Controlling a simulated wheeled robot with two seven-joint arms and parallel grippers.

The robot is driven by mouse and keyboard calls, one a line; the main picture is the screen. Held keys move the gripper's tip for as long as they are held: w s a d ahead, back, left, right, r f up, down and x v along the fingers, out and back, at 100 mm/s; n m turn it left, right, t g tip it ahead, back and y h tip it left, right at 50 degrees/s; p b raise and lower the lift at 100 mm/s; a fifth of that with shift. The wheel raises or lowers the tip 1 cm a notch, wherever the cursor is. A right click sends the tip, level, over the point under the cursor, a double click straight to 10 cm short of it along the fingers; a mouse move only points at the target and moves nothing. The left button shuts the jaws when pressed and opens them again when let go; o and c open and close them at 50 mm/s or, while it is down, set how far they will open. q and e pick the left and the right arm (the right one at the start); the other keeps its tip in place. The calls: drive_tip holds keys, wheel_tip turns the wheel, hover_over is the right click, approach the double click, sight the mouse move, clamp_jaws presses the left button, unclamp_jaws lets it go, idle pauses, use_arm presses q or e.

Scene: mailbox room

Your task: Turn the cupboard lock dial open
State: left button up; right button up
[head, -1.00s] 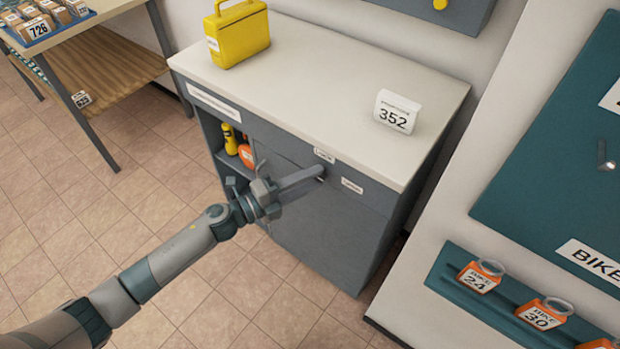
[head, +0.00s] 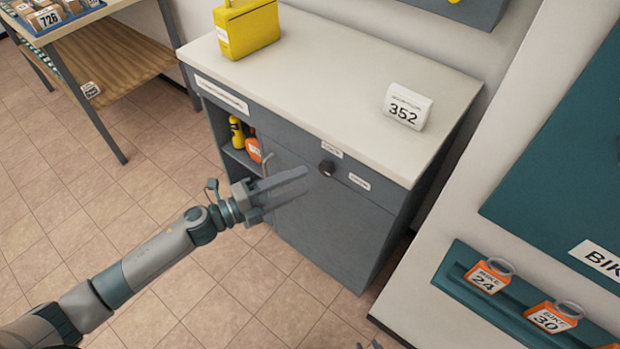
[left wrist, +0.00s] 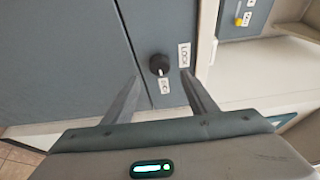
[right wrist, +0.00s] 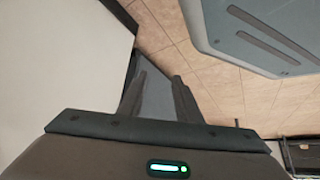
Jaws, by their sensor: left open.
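The cupboard (head: 335,235) is grey with a pale top. Its dark round lock dial (head: 327,168) sits near the top of the front, and also shows in the left wrist view (left wrist: 159,64). A pale mark on the dial faces a small label (left wrist: 164,86) below it in that view; a LOCK label (left wrist: 184,54) is to its right. My left gripper (head: 306,176) is open and empty, in front of the dial and apart from it, with the dial between its fingers in the left wrist view. My right gripper (right wrist: 160,76) is open and empty, away from the dial.
A yellow case (head: 248,28) and a 352 sign (head: 408,107) stand on the cupboard top. An open shelf with bottles (head: 237,133) is left of the door. A teal rack with bike tags (head: 489,277) is at right. Floor in front is clear.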

use_arm(q)
drive_tip(key=b+v, duration=0.2)
drive_tip(key=v, duration=0.9)
use_arm(e)
drive_tip(key=shift+w+d+f+g, duration=0.25)
drive_tip(key=shift+d+f+g, duration=0.25)
drive_tip(key=shift+f, duration=0.05)
use_arm(q)
drive_tip(key=shift+s+a, duration=0.1)
drive_tip(key=w+a+f+n+t+y, duration=0.1)
drive_tip(key=a+f+n+y, duration=0.15)
drive_tip(key=f+n, duration=0.45)
drive_tip(key=a+f+n+t+y, duration=0.2)
drive_tip(key=f+n+y, duration=0.2)
drive_tip(key=f, duration=0.6)
drive_tip(key=w+a+f+n+t+y, duration=0.1)
drive_tip(key=a+f+n+y, duration=0.1)
drive_tip(key=f+n+y, duration=0.35)
drive_tip(key=s+d+f+n+g+y, duration=0.2)
drive_tip(key=s+d+f+n+g, duration=0.2)
drive_tip(key=s+f, duration=1.9)
wheel_tip(320, 180, down, 3)
drive_tip(key=n+g, duration=0.3)
drive_tip(key=n, duration=0.4)
drive_tip(key=shift+s, duration=0.4)
